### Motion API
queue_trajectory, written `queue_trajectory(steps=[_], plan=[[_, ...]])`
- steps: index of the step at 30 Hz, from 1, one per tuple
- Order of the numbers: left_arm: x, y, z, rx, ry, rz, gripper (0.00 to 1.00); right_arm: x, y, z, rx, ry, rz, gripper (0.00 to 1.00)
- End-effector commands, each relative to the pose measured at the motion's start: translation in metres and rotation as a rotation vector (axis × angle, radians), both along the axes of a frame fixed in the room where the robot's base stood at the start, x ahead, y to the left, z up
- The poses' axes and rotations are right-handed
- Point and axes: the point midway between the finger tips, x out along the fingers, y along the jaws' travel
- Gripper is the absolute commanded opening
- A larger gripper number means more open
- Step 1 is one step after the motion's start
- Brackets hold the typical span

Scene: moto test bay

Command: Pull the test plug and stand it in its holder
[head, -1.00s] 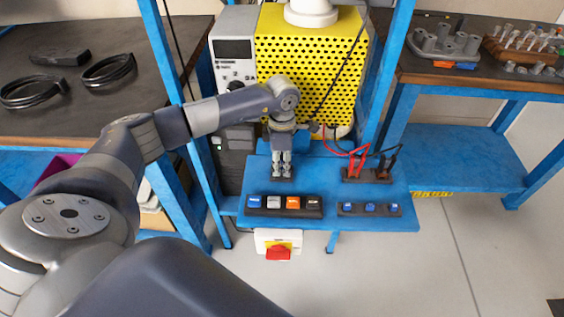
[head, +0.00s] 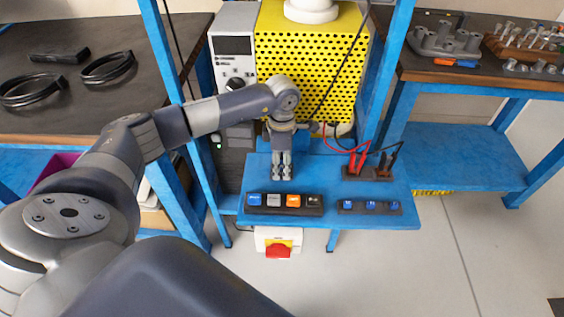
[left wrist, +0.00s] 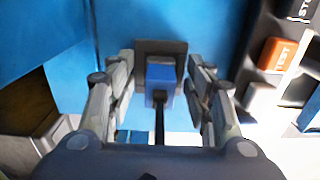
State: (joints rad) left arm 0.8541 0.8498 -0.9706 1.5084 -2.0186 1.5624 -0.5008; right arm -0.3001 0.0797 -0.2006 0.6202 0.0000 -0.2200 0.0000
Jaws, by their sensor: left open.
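My left gripper (head: 282,172) points down over the blue shelf (head: 325,172), behind the button panel. In the left wrist view the gripper (left wrist: 160,98) is open, with one finger on each side of a blue plug (left wrist: 160,74). A dark cable (left wrist: 159,122) runs from the plug towards my wrist. A grey-brown block (left wrist: 160,46) shows just beyond the plug; I cannot tell how far the plug sits in it. In the head view the gripper hides the plug. I cannot tell which fixture is the plug's holder. My right gripper is not in view.
The button panel (head: 285,204) stands at the shelf's front left, and a strip with blue parts (head: 370,208) at its front right. A dark stand (head: 368,174) with red and black leads is to the right. Blue posts and a yellow perforated box (head: 310,60) stand behind.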

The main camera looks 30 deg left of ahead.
Motion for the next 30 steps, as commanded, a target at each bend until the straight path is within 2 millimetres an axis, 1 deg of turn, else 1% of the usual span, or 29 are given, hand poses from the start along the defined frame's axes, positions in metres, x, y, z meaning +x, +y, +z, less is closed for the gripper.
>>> queue_trajectory(steps=[1,5,8,15,18,21,25,30], plan=[[0.0,0.0,0.001,0.0,0.0,0.0,0.48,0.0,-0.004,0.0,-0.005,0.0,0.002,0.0],[0.001,0.0,0.01,0.0,-0.002,0.0,0.48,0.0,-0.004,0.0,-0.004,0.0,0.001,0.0],[0.001,0.0,0.026,0.0,-0.005,-0.001,0.48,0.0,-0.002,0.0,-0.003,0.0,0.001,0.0],[0.001,0.0,0.078,0.0,-0.005,0.0,0.48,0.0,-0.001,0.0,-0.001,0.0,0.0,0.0],[0.001,0.0,0.096,0.001,-0.003,-0.001,0.48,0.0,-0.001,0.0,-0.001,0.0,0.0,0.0],[0.001,0.0,0.109,0.0,-0.001,-0.001,0.48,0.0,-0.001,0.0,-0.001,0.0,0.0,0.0],[0.001,0.0,0.118,0.0,-0.001,0.0,0.48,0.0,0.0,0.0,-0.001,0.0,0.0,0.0],[0.0,0.0,0.12,0.0,0.0,0.0,0.48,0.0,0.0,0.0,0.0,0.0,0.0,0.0]])
